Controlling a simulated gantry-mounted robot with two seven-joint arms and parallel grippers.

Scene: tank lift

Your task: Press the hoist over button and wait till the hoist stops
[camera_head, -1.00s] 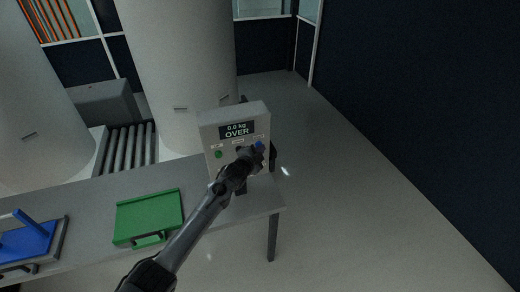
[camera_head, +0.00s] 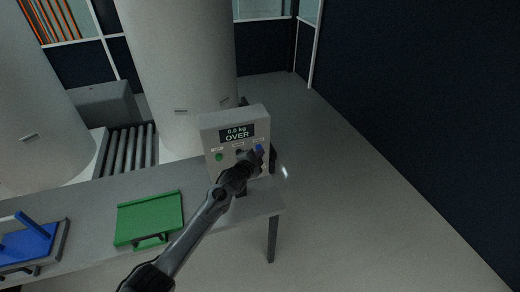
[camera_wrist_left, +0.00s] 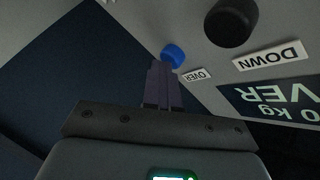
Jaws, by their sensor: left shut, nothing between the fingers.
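The grey control box (camera_head: 208,138) stands on the right end of the table. Its display (camera_head: 237,133) reads "0.0 kg OVER". The blue button (camera_head: 259,148) is at the right of its button row; in the left wrist view the blue button (camera_wrist_left: 172,52) is beside the label OVER (camera_wrist_left: 197,75). My left gripper (camera_head: 255,156) is shut and empty, at the blue button. In the left wrist view its fingertips (camera_wrist_left: 163,66) overlap the button's edge; I cannot tell whether they press it. My right gripper is not in view.
A green button (camera_head: 219,157) is at the left of the row. A black button (camera_wrist_left: 231,22) sits by the DOWN label (camera_wrist_left: 271,56). A green panel with a handle (camera_head: 150,217) and a blue one (camera_head: 30,243) lie on the table (camera_head: 92,205). Large pale tanks (camera_head: 180,70) stand behind.

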